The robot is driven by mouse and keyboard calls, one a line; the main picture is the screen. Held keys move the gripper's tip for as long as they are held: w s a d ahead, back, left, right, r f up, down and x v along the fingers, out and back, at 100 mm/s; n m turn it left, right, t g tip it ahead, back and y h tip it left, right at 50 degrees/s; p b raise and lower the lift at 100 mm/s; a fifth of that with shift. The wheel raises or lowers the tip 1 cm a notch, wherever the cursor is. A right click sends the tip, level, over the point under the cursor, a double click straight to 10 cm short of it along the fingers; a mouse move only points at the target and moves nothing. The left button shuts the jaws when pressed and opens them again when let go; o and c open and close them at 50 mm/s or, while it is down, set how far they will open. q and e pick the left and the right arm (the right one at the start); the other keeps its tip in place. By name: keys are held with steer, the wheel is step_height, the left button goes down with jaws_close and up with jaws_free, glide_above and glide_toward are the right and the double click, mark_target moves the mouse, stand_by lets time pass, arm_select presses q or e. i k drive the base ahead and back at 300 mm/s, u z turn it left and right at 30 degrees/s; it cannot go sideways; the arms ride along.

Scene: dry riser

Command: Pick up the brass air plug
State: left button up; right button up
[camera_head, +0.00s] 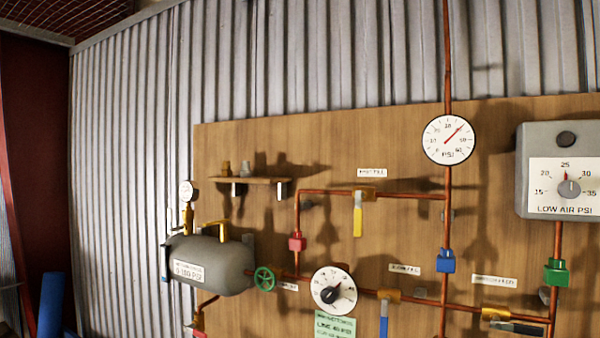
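A small wooden shelf (262,181) is fixed to the wooden board on two pale brackets. Two small pieces stand upright on its left half: a brown, brass-like piece (226,168) and a duller grey-brown piece (246,168) just right of it. They are small and dim, so I cannot tell for sure which is the brass air plug. Neither of my grippers shows in the head view.
Below the shelf is a grey tank (208,266) with a gauge and yellow fittings. Right of it are a green handwheel (265,279), a dial (333,291), and copper pipes with valves. A grey low-air box (560,168) is at far right. The shelf's right half is bare.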

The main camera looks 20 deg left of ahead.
mark_target(226, 171)
steer(key=u, duration=1.55)
steer(key=i, duration=0.1)
steer(key=z, duration=1.9)
steer(key=k, duration=0.25)
steer(key=u, duration=0.55)
steer(key=k, duration=0.9)
steer(key=u, duration=1.35)
steer(key=i, duration=1.25)
steer(key=z, duration=0.55)
